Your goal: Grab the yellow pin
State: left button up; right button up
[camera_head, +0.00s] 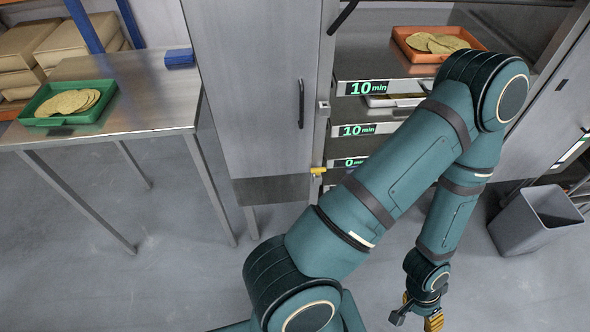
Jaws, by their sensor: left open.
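The yellow pin (318,170) is small and sits at the edge of the tall grey cabinet door (250,90), about level with the shelf marked 0 min. My left arm reaches up across the picture and bends down on the right. My left gripper (416,320) hangs at the bottom edge of the picture, open, with a yellow part at one finger. It is well below and right of the pin, apart from it. Nothing shows between its fingers. My right gripper is not in view.
A metal table (130,85) at left bears a green tray (38,121) of chips and a blue object (179,58). An orange tray (400,42) of chips is on the rack top. A grey bin (520,232) stands at right. My arm hides part of the rack.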

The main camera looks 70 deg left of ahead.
aim_at(317, 171)
jog(key=u, duration=2.15)
jog(key=i+j+z, duration=0.15)
jog(key=z, duration=0.2)
jog(key=i+j+z, duration=0.3)
jog(key=i+l, duration=0.05)
jog(key=l, duration=0.05)
